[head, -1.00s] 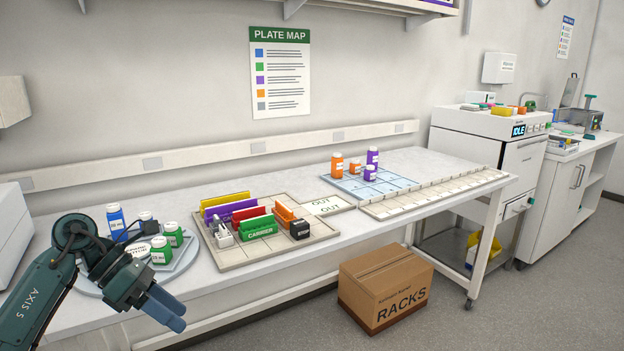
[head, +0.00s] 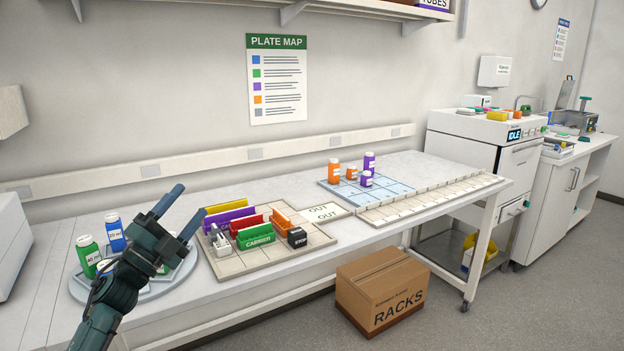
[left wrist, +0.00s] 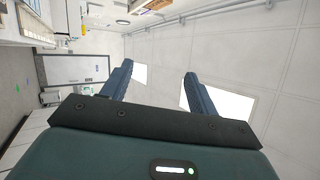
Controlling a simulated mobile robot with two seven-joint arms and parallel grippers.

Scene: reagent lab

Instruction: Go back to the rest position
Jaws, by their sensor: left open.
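My left gripper (head: 184,214) is raised in front of the round tray at the left end of the bench, its two blue fingers apart and pointing up and right. In the left wrist view the fingers (left wrist: 155,90) are spread with nothing between them, facing the ceiling and far room. My right gripper is not in view.
The round grey tray (head: 80,292) holds a green bottle (head: 89,256) and a blue bottle (head: 115,233); my arm hides part of it. A carrier board (head: 232,270) with coloured racks lies to its right. A blue grid mat (head: 398,183) holds orange and purple bottles. A box (head: 383,291) stands on the floor.

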